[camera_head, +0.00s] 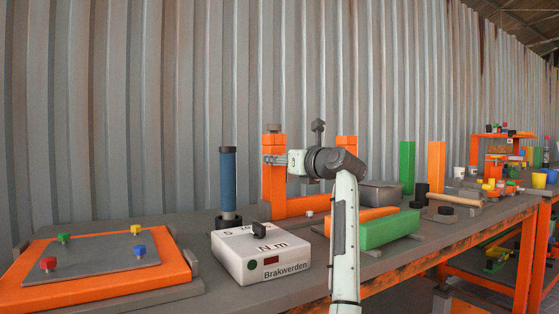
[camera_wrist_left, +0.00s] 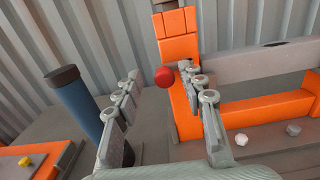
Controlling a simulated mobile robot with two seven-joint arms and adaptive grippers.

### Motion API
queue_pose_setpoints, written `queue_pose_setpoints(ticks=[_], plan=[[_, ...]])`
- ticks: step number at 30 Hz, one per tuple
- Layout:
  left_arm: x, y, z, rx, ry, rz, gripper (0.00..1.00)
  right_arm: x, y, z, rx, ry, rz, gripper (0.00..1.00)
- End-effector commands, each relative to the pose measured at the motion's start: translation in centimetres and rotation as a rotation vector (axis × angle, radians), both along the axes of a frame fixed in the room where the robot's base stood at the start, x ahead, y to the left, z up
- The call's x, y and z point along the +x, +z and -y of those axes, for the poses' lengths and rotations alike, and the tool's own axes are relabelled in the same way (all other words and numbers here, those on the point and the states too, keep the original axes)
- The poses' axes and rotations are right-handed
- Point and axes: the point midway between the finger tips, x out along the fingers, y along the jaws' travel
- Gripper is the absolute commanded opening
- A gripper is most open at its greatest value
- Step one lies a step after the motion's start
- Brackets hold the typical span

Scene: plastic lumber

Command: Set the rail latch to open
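My left gripper (camera_head: 270,160) is in front of the left post (camera_head: 267,183) of an orange frame. In the left wrist view its two fingers (camera_wrist_left: 160,77) are spread. A round red knob (camera_wrist_left: 165,77) shows between the fingertips, in front of the post's left edge; I cannot tell whether a finger touches it. A grey bar (camera_wrist_left: 260,61) runs right from the post, above an orange beam (camera_wrist_left: 262,112), partly behind the right finger. The knob and bar seem to belong to the rail latch. My arm hides part of the frame in the head view. My right gripper is not in view.
A blue cylinder (camera_head: 228,180) stands left of the frame. A white box labelled Brakwerden (camera_head: 235,267) and an orange panel (camera_head: 25,268) lie nearer. A green block (camera_head: 390,229) lies right of my arm. Corrugated wall (camera_head: 120,100) stands close behind.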

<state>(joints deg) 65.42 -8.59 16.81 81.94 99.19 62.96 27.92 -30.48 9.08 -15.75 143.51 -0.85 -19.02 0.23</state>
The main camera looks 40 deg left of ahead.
Motion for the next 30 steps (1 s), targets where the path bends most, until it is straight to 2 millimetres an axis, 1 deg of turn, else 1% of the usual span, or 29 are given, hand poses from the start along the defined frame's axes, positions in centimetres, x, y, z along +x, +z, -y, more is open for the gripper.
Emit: queue_pose_setpoints(ticks=[2,5,13,18,21,24,30], plan=[[-0.1,0.0,0.5,0.0,-0.002,0.001,0.4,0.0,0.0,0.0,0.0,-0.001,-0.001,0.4],[-0.5,-0.1,1.7,-0.001,-0.004,0.001,0.4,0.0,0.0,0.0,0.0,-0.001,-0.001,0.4],[-2.7,-0.1,7.0,-0.002,-0.004,-0.001,0.4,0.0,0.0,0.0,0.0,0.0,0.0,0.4],[-3.9,-0.1,9.6,-0.002,-0.001,-0.001,0.4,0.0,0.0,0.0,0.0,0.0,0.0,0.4],[-4.3,-0.1,10.5,-0.001,0.0,0.0,0.4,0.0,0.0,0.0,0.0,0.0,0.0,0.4],[-4.6,0.0,11.0,-0.001,0.001,-0.001,0.4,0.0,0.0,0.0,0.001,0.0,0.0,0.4],[-4.6,0.0,11.1,-0.001,0.001,0.0,0.4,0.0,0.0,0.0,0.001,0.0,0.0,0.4]])
